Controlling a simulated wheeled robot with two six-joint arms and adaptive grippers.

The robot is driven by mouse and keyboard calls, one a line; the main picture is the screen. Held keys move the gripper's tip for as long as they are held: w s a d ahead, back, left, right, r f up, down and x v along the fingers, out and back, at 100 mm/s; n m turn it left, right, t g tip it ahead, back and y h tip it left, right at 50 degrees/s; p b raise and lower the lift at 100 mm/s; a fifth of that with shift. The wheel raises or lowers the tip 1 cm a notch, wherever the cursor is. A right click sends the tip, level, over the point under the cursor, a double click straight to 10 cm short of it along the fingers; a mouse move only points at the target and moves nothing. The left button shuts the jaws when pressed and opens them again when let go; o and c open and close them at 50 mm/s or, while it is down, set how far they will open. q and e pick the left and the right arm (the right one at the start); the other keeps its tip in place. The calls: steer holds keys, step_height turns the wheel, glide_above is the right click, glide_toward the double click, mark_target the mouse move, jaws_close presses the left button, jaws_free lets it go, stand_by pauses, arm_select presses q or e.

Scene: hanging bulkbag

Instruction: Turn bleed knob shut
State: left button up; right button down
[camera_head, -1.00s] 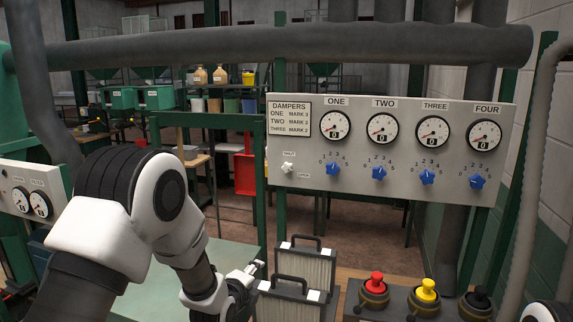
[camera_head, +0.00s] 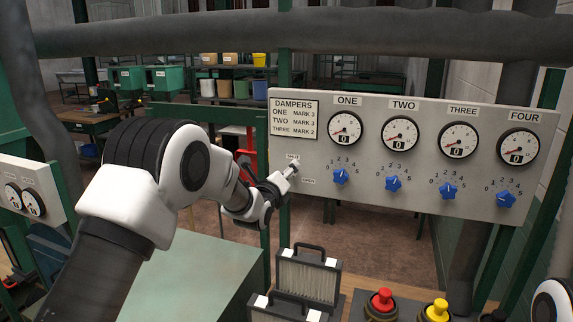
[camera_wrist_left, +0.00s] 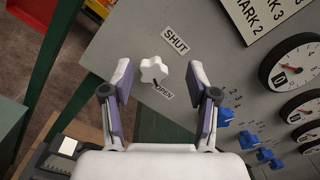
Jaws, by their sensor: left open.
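The white star-shaped bleed knob (camera_wrist_left: 154,70) is on the grey panel between a SHUT label (camera_wrist_left: 176,40) and an OPEN label (camera_wrist_left: 165,93). A dark mark shows at its lower edge, on the OPEN side. My left gripper (camera_wrist_left: 160,78) is open, its two fingers on either side of the knob in the wrist view, with a gap on each side. How deep the fingertips reach is hard to tell. In the head view my left gripper (camera_head: 283,180) is at the panel's left edge and partly hides the knob. My right gripper is not in view.
The panel (camera_head: 420,180) also carries several dials and blue knobs (camera_head: 341,176) right of the bleed knob. Below stand black-framed filters (camera_head: 308,278) and red (camera_head: 382,300) and yellow (camera_head: 436,310) push buttons. A green table (camera_head: 195,275) lies below my left arm.

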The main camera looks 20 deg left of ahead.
arm_select(q)
steer(key=w, duration=0.1)
steer(key=w+f, duration=0.1)
steer(key=w, duration=0.1)
steer(key=shift+w+f, duration=0.25)
steer(key=shift+f, duration=0.15)
steer(key=shift+s+r, duration=0.55)
steer(key=shift+s, duration=0.2)
steer(key=c, duration=0.8)
jaws_close()
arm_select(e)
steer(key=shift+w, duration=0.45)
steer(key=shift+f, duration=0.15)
